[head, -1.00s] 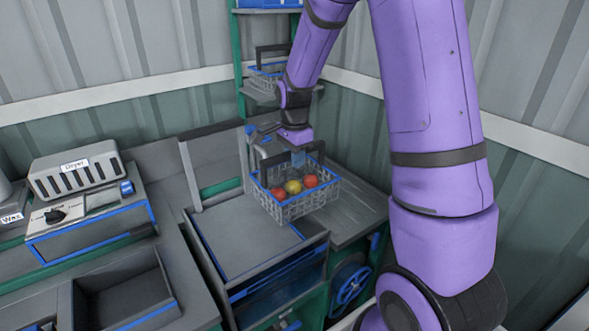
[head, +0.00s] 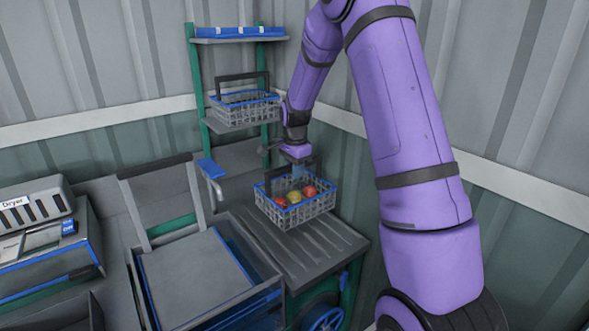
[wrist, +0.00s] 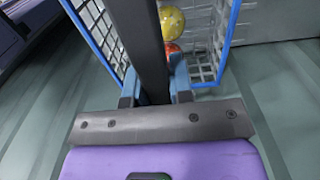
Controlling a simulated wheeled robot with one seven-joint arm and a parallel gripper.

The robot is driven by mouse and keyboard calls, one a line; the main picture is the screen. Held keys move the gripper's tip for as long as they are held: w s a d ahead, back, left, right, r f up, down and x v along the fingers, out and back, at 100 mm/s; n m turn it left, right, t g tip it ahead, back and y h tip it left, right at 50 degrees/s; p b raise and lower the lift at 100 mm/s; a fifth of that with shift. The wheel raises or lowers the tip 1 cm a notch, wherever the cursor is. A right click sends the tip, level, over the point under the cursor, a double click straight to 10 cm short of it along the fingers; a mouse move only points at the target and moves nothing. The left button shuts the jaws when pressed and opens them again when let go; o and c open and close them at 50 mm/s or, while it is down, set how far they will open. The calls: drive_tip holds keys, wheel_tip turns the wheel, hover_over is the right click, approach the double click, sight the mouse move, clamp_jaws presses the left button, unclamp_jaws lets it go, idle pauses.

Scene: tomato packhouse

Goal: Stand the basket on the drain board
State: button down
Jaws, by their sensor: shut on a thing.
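The basket (head: 296,212) is a grey wire basket with a blue rim and a dark handle, holding red and yellow tomatoes (head: 295,197). My gripper (head: 298,169) is shut on its handle from above. In the wrist view the dark handle (wrist: 143,40) runs between the gripper fingers (wrist: 157,90), with the basket mesh (wrist: 205,35) beyond. The basket looks upright, over the grooved drain board (head: 330,245). Whether its underside touches the board I cannot tell.
A second, empty basket (head: 243,109) stands on a rack shelf behind. A sink with a grey lid (head: 195,275) lies left of the drain board, with a blue-handled tap (head: 211,170) behind. The dryer (head: 35,210) is far left. The board's front right is bare.

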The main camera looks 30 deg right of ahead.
sight(295, 193)
drive_tip(key=shift+f, duration=4)
drive_tip(key=c, duration=0.9)
unclamp_jaws()
drive_tip(key=c, duration=0.3)
drive_tip(key=shift+c, duration=0.2)
drive_tip(key=shift+r, duration=3.5)
drive_tip(key=shift+a, duration=0.1)
